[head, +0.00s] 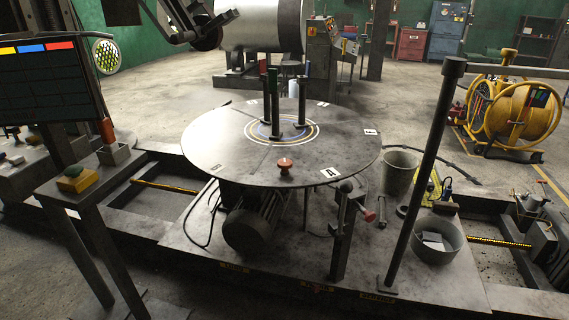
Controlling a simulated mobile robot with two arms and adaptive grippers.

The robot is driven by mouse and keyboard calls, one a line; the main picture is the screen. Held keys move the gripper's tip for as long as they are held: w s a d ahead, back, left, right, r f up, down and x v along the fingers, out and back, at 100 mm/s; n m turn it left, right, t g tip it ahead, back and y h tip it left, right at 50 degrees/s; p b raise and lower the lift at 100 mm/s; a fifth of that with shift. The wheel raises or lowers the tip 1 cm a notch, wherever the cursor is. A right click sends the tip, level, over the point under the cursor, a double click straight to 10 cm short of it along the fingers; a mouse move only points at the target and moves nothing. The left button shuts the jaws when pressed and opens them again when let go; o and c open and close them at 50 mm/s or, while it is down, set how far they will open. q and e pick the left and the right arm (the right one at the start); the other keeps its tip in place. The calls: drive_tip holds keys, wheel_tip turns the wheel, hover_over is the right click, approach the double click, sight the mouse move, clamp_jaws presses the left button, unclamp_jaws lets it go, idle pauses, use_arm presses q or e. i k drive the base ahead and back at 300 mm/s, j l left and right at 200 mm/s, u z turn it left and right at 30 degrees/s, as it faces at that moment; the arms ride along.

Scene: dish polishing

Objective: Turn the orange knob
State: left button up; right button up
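A small orange-red knob (285,164) sits upright near the front edge of the round grey table (225,165). Nothing touches it and its top is fully visible. A second, redder knob (369,215) is on a fitting below the table's front right edge.
Dark posts (300,105) stand at the table's centre. A tall dark pole (425,175) rises at the front right, near a bucket (398,172) and a basin (437,240). A screen (45,85) and a button stand (76,180) are at left. A dark jointed mechanism (180,20) hangs at top.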

sight(284, 165)
drive_tip(key=i+j+u, duration=0.2)
drive_tip(key=i, duration=0.2)
drive_tip(key=i+j+u, duration=0.15)
drive_tip(key=i, duration=0.3)
drive_tip(key=i+j+u, duration=0.2)
drive_tip(key=i, duration=0.25)
